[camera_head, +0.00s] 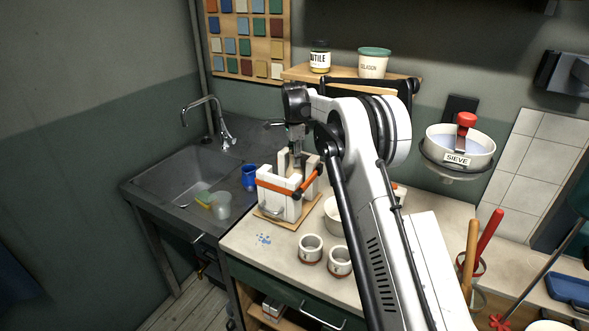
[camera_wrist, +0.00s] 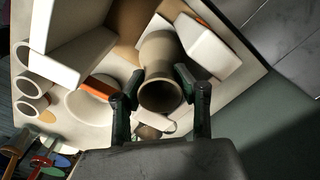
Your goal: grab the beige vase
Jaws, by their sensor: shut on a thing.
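The beige vase (camera_wrist: 160,60) shows in the wrist view with its open mouth towards the camera, standing between white plaster mould pieces. My gripper (camera_wrist: 160,84) has one finger on each side of the vase's neck, just behind the rim, and is shut on it. In the head view my gripper (camera_head: 296,150) reaches down into the white mould (camera_head: 275,196). There the vase is mostly hidden by the mould walls and my gripper. The vase appears to be still inside the mould.
An orange strap (camera_head: 306,184) crosses the mould, which stands on a wooden board (camera_head: 285,218). Two small cups (camera_head: 311,248) stand in front, and a white bowl (camera_head: 333,214) is beside my arm. A blue mug (camera_head: 249,177) and a sink (camera_head: 185,178) lie to the left.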

